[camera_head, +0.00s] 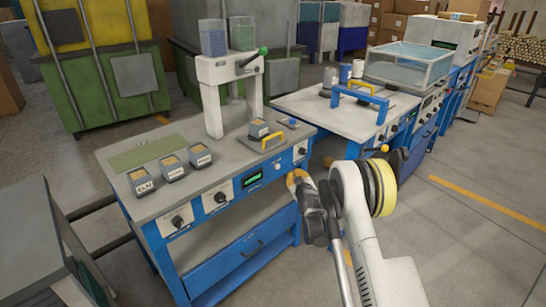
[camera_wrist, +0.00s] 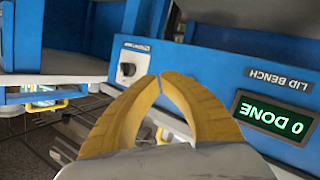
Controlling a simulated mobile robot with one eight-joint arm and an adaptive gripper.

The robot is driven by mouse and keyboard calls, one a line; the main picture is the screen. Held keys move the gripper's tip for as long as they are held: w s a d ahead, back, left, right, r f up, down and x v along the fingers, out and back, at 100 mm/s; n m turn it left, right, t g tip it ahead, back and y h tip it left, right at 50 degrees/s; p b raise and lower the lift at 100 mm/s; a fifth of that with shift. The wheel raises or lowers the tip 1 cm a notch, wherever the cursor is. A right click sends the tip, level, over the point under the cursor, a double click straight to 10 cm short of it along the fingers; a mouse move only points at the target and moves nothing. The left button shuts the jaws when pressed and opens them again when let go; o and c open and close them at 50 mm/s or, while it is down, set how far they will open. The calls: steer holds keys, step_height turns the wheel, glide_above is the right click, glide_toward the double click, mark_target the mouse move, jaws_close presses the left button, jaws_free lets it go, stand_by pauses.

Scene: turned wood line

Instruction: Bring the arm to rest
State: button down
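My arm (camera_head: 370,245) reaches up from the lower right, bent at a black and yellow joint. My gripper (camera_head: 296,178) is in front of the right end of the blue lid bench (camera_head: 225,210), beside its front panel. In the wrist view my gripper (camera_wrist: 162,78) shows two yellow fingers with their tips together and nothing seen between them. The bench's panel behind the fingers carries a knob (camera_wrist: 127,69), the words LID BENCH and a green display (camera_wrist: 271,114) reading "0 DONE", upside down.
Several labelled boxes (camera_head: 173,169) stand on the bench top beside a green mat (camera_head: 148,152). A white press (camera_head: 228,90) with a green-knobbed lever stands behind. A second bench (camera_head: 345,112) with a clear case (camera_head: 408,65) stands right. Open floor (camera_head: 470,235) lies at right.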

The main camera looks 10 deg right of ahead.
steer(key=s+a+r+g, duration=0.1)
steer(key=s+r, duration=0.2)
steer(key=r, duration=0.3)
steer(key=s+r+m+g, duration=0.1)
steer(key=s+r, duration=0.3)
steer(key=r, duration=0.3)
steer(key=s+a+r+g, duration=0.1)
steer(key=s+r, duration=0.2)
steer(key=r, duration=0.3)
steer(key=s+r+m+g, duration=0.1)
steer(key=s+r, duration=0.3)
steer(key=s, duration=0.4)
steer(key=s+r+m+g, duration=0.1)
steer(key=s+r, duration=0.2)
steer(key=s, duration=0.5)
steer(key=s+f+m+g, duration=0.1)
steer(key=s+f, duration=0.1)
steer(key=s, duration=1.1)
steer(key=s+f+m+g, duration=0.1)
steer(key=s+f+g, duration=0.1)
steer(key=s, duration=1.2)
